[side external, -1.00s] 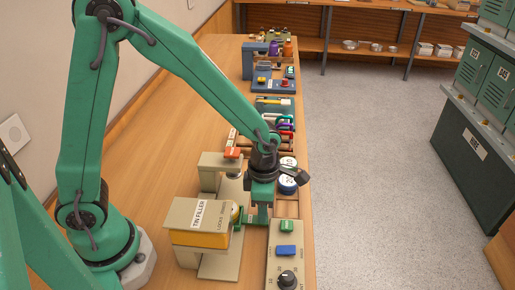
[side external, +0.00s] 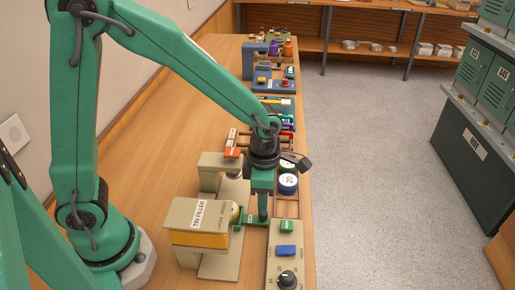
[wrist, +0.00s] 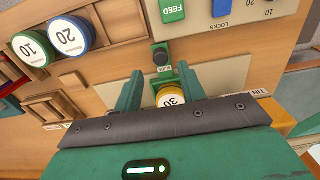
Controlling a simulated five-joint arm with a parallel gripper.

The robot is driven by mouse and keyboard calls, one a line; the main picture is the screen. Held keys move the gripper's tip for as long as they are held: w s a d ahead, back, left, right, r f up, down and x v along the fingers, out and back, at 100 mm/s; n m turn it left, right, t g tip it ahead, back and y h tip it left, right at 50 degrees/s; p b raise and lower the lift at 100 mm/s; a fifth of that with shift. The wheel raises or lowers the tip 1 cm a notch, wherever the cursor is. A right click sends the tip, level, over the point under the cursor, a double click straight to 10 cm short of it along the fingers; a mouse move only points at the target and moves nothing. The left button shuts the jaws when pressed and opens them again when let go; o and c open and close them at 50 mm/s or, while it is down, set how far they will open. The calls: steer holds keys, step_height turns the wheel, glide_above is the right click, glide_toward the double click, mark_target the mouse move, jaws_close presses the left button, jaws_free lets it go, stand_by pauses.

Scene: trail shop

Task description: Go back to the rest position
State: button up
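My gripper (side external: 262,206) hangs pointing down beside the tin filler (side external: 205,214), near the table's front edge. In the wrist view my gripper (wrist: 158,74) has its two green fingers apart, with no object clearly held between them. A yellow tin marked 30 (wrist: 169,97) shows beyond the fingers, partly hidden by my gripper body. In the side view this tin (side external: 236,213) sits at the filler, mostly hidden.
A control panel (side external: 271,264) with green and blue buttons and a dial stands in front. Blue tin 20 (side external: 288,183) and green tin 10 (wrist: 30,48) sit in a wooden rack behind my gripper. Other machines line the far bench (side external: 190,120); its left part is clear.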

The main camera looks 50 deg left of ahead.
steer(key=shift+r, duration=0.1)
steer(key=shift+s+a+r+m, duration=0.1)
steer(key=shift+a+r+m, duration=0.15)
steer(key=shift+r+m, duration=0.25)
steer(key=s+a+r+m+t, duration=0.2)
steer(key=s+a+r+m, duration=0.3)
steer(key=m, duration=0.8)
steer(key=s+a+r+m+t, duration=0.3)
steer(key=s+a+r+m, duration=0.3)
steer(key=r+m, duration=0.4)
steer(key=m, duration=0.3)
steer(key=shift+r+t, duration=0.3)
steer(key=shift+r, duration=0.1)
